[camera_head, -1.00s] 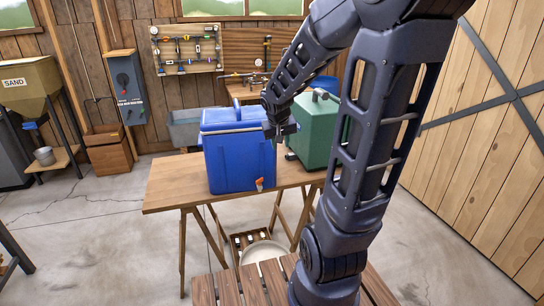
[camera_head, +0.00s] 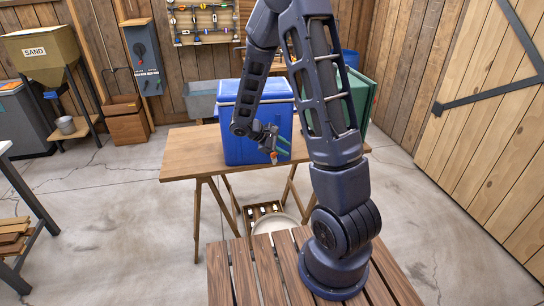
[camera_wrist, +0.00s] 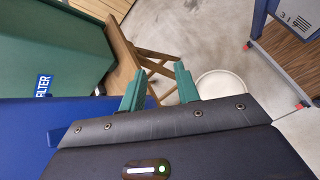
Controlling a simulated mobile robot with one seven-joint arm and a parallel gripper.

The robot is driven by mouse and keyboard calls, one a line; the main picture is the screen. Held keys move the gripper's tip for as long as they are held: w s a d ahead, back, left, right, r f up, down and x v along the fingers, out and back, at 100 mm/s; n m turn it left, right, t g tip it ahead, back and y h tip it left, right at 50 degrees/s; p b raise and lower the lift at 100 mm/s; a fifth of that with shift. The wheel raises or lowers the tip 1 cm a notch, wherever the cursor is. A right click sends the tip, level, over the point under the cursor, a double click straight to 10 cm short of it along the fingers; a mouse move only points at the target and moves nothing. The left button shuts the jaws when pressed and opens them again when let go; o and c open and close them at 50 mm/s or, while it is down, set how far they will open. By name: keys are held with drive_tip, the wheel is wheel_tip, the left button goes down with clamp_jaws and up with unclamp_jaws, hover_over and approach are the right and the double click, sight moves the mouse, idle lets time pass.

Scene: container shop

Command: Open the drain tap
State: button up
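The blue cooler (camera_head: 228,145) stands upright on the wooden table (camera_head: 188,150). Its small orange drain tap (camera_head: 273,158) is low on the front face, near the right corner. My gripper (camera_head: 284,146) is in front of the cooler, close to the tap, with its green fingers partly over the face. I cannot tell whether it touches the tap. In the wrist view my gripper (camera_wrist: 160,72) has its two green fingers apart with nothing visible between them. The blue cooler (camera_wrist: 25,135) fills the lower left there; the tap cannot be made out.
A green box (camera_head: 358,95) stands right of the cooler, close to my arm. A white round basin (camera_head: 276,224) and a wooden crate (camera_head: 250,213) are on the floor beneath the table. The table's left part is bare. A sand hopper (camera_head: 42,52) stands at the far left.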

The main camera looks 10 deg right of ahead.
drive_tip(key=w+a+f+n+t+h, duration=0.3)
drive_tip(key=a+f+n+h, duration=0.15)
drive_tip(key=f+n, duration=0.2)
drive_tip(key=n+t, duration=0.6)
drive_tip(key=n, duration=0.1)
approach(271, 156)
drive_tip(key=shift+h, duration=0.25)
drive_tip(key=x, duration=1)
drive_tip(key=shift+w+d+f, duration=0.1)
drive_tip(key=shift+w+d, duration=0.15)
drive_tip(key=shift+w, duration=0.05)
clamp_jaws()
